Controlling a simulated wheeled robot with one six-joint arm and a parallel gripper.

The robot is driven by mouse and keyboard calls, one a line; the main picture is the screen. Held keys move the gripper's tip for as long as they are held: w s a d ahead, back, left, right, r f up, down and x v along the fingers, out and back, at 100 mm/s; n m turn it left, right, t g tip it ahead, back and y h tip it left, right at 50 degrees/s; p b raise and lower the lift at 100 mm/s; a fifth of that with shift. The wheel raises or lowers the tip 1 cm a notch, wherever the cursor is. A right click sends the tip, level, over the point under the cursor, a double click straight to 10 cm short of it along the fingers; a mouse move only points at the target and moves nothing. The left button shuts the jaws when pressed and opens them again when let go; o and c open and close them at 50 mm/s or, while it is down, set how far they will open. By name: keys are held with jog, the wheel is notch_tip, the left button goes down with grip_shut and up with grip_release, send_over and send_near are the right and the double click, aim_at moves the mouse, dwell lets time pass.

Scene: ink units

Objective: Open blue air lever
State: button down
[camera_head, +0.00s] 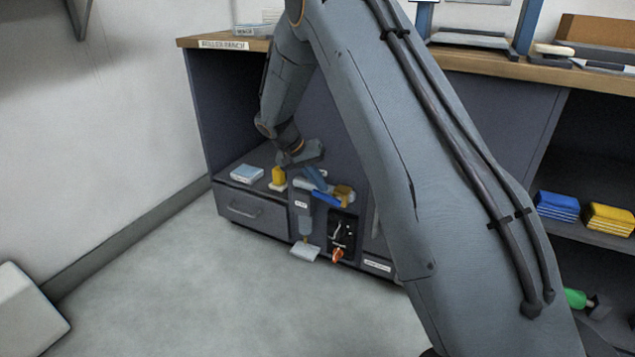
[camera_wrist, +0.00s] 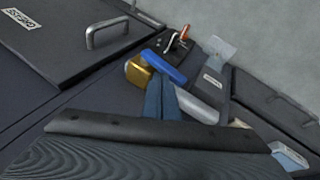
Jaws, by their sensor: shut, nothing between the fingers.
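The blue air lever (camera_head: 326,199) sits on a valve with a brass body (camera_head: 344,192) at the front of the low bench shelf. In the wrist view the lever (camera_wrist: 163,67) lies slantwise beside the brass body (camera_wrist: 138,74). A silver cylinder (camera_wrist: 198,106) is at its right. My gripper (camera_head: 318,184) is shut and empty, close above the lever. In the wrist view its fingertips (camera_wrist: 160,82) are just short of the lever. I cannot tell whether they touch it.
A dark panel with an orange-red handle (camera_head: 337,254) is below the valve. A yellow object (camera_head: 278,176) and a pale blue box (camera_head: 246,173) stand on the shelf at left. The floor in front is clear.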

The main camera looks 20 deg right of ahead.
jog(key=shift+s+d+f, duration=0.15)
jog(key=shift+s+d, duration=0.15)
jog(key=w+p+v, duration=0.2)
jog(key=p+v, duration=0.3)
jog(key=v, duration=0.7)
jog(key=shift+a, duration=0.5)
